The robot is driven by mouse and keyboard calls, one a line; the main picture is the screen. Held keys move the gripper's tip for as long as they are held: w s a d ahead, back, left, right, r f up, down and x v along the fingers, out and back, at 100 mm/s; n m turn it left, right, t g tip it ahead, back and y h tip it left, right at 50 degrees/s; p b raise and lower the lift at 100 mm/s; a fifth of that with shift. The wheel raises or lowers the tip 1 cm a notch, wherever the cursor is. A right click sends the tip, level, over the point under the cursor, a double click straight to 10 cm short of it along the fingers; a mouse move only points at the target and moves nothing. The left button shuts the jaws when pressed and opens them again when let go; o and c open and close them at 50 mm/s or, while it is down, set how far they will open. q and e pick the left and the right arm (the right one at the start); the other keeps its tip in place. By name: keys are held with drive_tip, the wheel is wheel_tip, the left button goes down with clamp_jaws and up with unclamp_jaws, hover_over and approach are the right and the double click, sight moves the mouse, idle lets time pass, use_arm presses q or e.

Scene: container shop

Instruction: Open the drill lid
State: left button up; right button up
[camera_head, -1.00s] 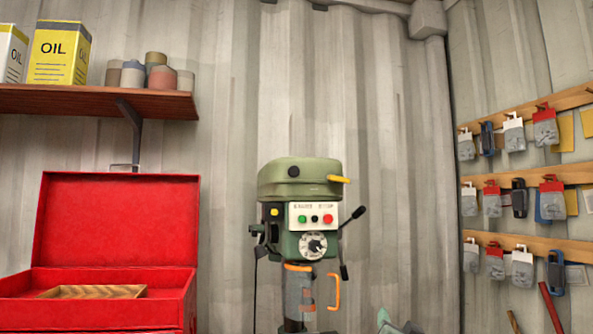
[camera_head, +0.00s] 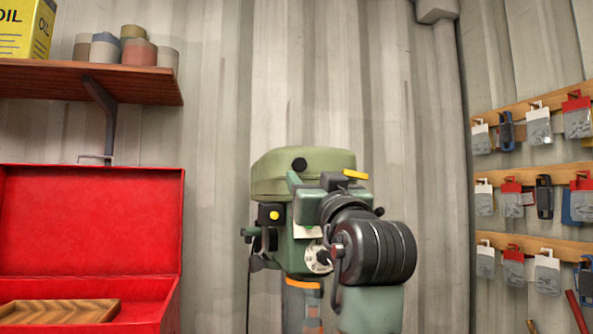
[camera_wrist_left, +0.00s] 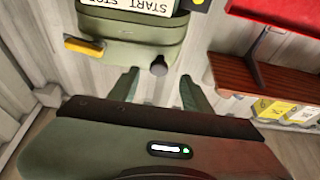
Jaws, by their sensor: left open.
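The drill press has an olive-green lid (camera_head: 300,170) on its head, and the lid is down. A yellow handle (camera_head: 355,174) sticks out at its right side. My left gripper (camera_head: 318,182) is in front of the drill head, just under the lid's front edge. My left arm hides most of the button panel and part of the dial. In the left wrist view, upside down, my open fingers (camera_wrist_left: 158,82) hold nothing. The lid (camera_wrist_left: 130,42) lies beyond their tips, and the yellow handle (camera_wrist_left: 84,46) is off to their left. My right gripper is not in view.
An open red toolbox (camera_head: 90,220) stands at left, below a wooden shelf (camera_head: 80,82) with an oil can and several tins. Pegboard rails (camera_head: 540,175) with hanging packets line the right wall. The space above the lid is clear.

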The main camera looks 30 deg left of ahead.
sight(300, 163)
use_arm(q)
drive_tip(key=r+p, duration=0.1)
drive_tip(key=w+a+r+p, duration=0.1)
drive_tip(key=shift+w+a+r, duration=0.1)
drive_tip(key=shift+a+r, duration=0.05)
drive_tip(key=shift+r, duration=0.25)
drive_tip(key=shift+w+a+r+p, duration=0.1)
drive_tip(key=shift+w+a+p, duration=0.45)
drive_tip(key=shift+w+a, duration=0.65)
drive_tip(key=shift+a, duration=0.25)
drive_tip(key=shift+d+r, duration=0.1)
clamp_jaws()
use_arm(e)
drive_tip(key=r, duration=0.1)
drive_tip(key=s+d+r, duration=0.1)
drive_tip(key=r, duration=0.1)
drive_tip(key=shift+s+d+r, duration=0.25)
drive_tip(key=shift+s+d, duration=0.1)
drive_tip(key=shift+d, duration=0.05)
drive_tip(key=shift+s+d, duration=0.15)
